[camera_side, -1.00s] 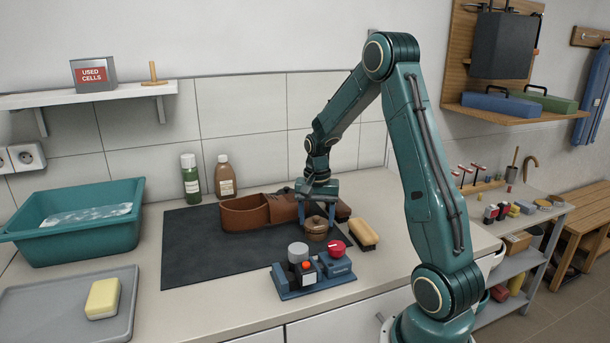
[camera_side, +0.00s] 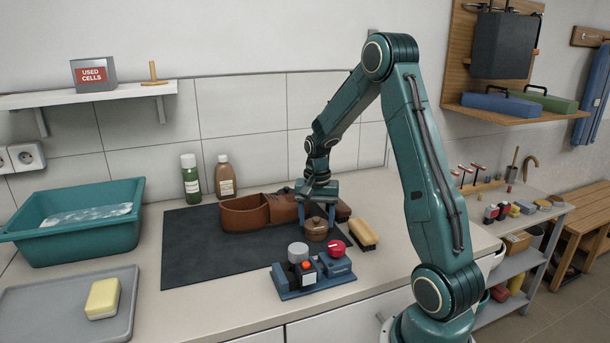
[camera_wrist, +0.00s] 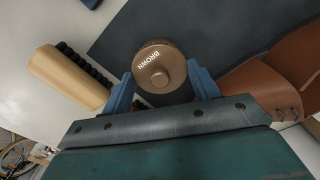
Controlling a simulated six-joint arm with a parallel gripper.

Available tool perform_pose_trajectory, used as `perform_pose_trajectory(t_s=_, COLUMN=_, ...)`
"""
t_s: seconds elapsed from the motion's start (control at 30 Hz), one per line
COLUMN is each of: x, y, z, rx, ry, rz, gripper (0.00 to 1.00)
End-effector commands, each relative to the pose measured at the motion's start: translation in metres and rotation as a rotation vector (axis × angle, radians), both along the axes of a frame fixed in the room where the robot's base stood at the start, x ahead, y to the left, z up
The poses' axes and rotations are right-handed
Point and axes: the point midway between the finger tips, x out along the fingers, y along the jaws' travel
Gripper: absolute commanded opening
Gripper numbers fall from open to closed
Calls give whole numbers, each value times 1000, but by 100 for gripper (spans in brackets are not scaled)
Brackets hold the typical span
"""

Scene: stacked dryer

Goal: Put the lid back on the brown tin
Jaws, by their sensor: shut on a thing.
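The brown tin (camera_side: 316,235) stands on the dark mat (camera_side: 205,262), in front of the brown leather shoes. Its lid (camera_wrist: 160,68), a round brown disc with a knob and the word BROWN, fills the middle of the wrist view and covers the tin's top from above. My gripper (camera_side: 317,212) points down over the tin, and its blue fingers (camera_wrist: 160,88) are shut on the lid, one at each side. In the side view the lid looks low on the tin; I cannot tell whether it is fully seated.
A wooden brush (camera_side: 363,234) lies right of the tin; it is at the left in the wrist view. Brown shoes (camera_side: 245,213) stand behind. The mat's left half is clear.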

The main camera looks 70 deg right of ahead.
Motion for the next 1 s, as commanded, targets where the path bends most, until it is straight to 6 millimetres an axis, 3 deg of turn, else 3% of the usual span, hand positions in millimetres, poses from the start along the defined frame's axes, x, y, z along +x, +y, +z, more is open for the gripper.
perform_pose_trajectory(t_s=0.4, x=0, y=0, z=0, rx=0, ry=0, rz=0, gripper=39)
perform_pose_trajectory(t_s=0.43, x=0, y=0, z=0, rx=0, ry=0, rz=0, gripper=64)
perform_pose_trajectory(t_s=0.53, x=0, y=0, z=0, rx=0, ry=0, rz=0, gripper=84)
perform_pose_trajectory(t_s=0.73, x=0, y=0, z=0, rx=0, ry=0, rz=0, gripper=86)
perform_pose_trajectory(t_s=0.83, x=0, y=0, z=0, rx=0, ry=0, rz=0, gripper=100)
perform_pose_trajectory(t_s=1.0, x=0, y=0, z=0, rx=0, ry=0, rz=0, gripper=100)
